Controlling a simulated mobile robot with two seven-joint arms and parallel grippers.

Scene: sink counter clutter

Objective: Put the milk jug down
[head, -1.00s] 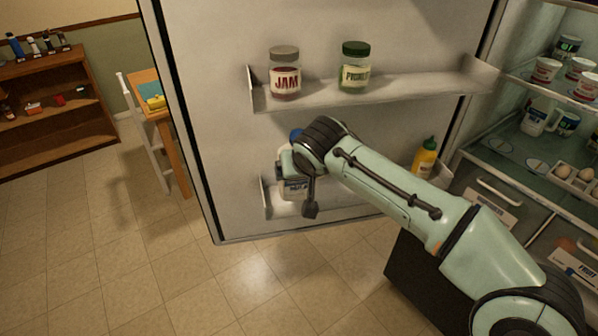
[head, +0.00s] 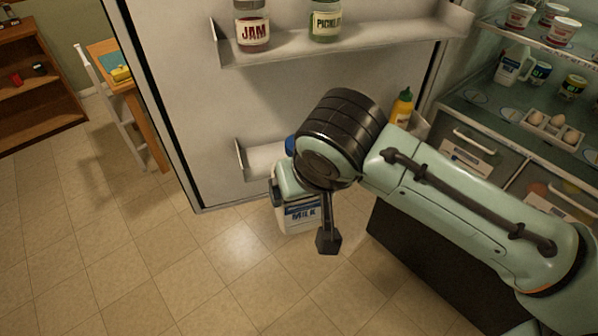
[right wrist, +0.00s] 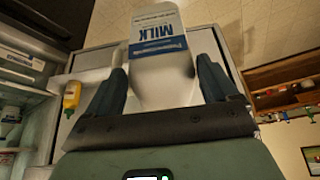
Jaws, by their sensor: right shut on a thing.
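The white milk jug (head: 298,215) has a blue label reading MILK and a blue cap. In the head view it hangs in front of the fridge door's lower shelf, partly hidden behind my right gripper (head: 322,225) and wrist. In the right wrist view the jug (right wrist: 158,50) sits between the two dark fingers of my right gripper (right wrist: 160,88), which is shut on it. The lower door shelf (head: 264,160) shows a bare stretch at its left end. My left gripper is not in view.
The upper door shelf (head: 345,45) holds a jam jar (head: 252,28) and a pickle jar (head: 326,20). A yellow bottle (head: 402,106) stands at the lower shelf's right. Eggs (head: 553,127) and tubs fill the fridge. Floor (head: 150,270) is open at left.

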